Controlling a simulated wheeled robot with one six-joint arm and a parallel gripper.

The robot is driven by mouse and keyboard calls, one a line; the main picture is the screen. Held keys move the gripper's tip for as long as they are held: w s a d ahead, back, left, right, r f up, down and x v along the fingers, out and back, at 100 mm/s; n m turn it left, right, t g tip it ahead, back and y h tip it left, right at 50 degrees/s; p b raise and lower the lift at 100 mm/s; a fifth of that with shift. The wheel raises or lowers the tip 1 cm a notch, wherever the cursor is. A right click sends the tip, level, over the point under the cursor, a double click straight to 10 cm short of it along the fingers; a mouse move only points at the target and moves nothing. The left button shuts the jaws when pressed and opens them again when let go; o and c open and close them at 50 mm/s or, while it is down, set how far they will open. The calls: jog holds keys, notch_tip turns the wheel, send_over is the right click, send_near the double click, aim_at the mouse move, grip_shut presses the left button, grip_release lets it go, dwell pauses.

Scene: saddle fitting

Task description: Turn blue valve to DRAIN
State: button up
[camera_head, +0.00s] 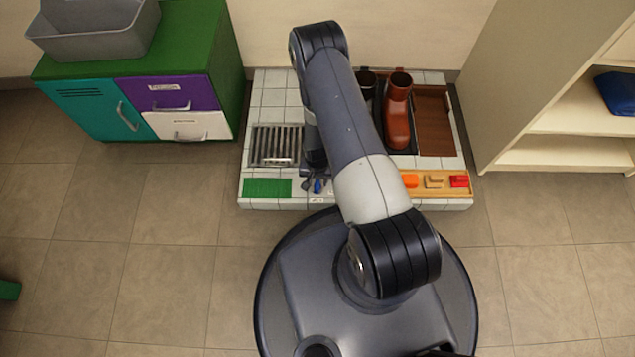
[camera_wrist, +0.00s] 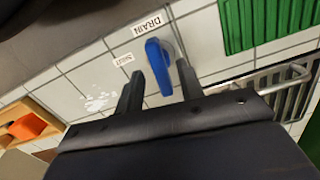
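The blue valve (camera_wrist: 157,66) is a blue lever handle on the white tiled surface. In the wrist view its upper end lies just below the DRAIN label (camera_wrist: 147,24), with the SHUT label (camera_wrist: 123,60) to its left. My gripper (camera_wrist: 159,70) is open, with one dark finger on each side of the handle. Gaps seem to show between handle and fingers; I cannot tell whether either finger touches. In the head view the blue valve (camera_head: 317,186) is a small blue spot at the front of the tiled platform, beside my gripper (camera_head: 311,181), partly hidden by my arm.
A metal grate (camera_head: 275,145) and green mat (camera_head: 267,188) lie left of the valve. A brown boot (camera_head: 398,110) stands behind right. An orange tray (camera_head: 435,183) with small blocks is at front right. A cabinet (camera_head: 190,90) stands left, shelves (camera_head: 565,152) right.

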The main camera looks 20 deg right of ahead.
jog(key=shift+f, duration=0.7)
jog(key=shift+c, duration=0.6)
grip_shut()
